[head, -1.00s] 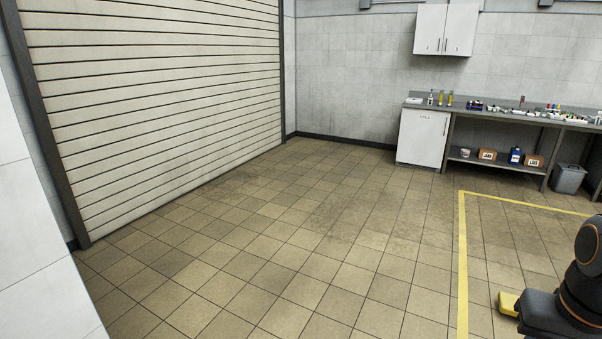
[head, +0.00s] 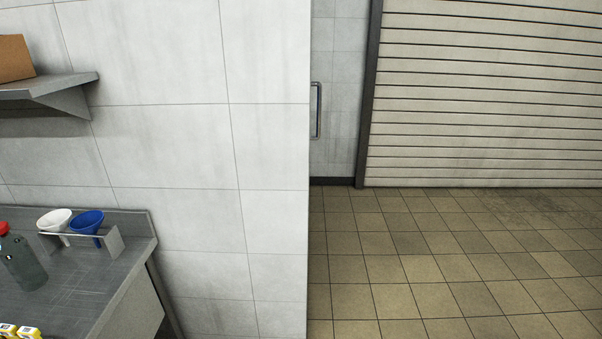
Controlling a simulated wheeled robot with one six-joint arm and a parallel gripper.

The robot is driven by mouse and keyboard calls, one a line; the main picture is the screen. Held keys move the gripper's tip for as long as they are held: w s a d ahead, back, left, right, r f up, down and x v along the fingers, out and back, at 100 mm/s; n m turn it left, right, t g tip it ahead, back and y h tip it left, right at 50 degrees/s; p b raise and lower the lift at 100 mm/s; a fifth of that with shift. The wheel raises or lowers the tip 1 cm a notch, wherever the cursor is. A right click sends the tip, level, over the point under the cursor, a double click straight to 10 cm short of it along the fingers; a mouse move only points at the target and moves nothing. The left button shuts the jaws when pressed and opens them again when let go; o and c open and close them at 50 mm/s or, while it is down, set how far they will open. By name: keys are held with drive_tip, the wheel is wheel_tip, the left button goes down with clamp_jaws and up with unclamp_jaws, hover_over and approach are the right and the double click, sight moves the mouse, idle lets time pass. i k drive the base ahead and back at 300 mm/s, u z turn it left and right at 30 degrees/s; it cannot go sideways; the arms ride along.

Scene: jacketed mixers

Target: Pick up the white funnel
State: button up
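The white funnel (head: 55,220) sits at the left of the head view, mouth up, in a small metal rack (head: 112,242) on a grey bench (head: 75,290). A blue funnel (head: 87,221) stands right beside it in the same rack. The white funnel's lower stem is partly hidden by the rack. My gripper is not in view.
A grey-green bottle with a red cap (head: 22,262) stands left of the rack. Yellow items (head: 20,331) lie at the bench's near edge. A shelf (head: 50,88) with a cardboard box (head: 14,58) hangs above. Open tiled floor (head: 450,260) lies right of the wall corner.

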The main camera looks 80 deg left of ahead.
sight(62, 231)
drive_tip(key=u, duration=2)
drive_tip(key=i, duration=2.2)
drive_tip(key=u, duration=3.9)
drive_tip(key=i, duration=1.65)
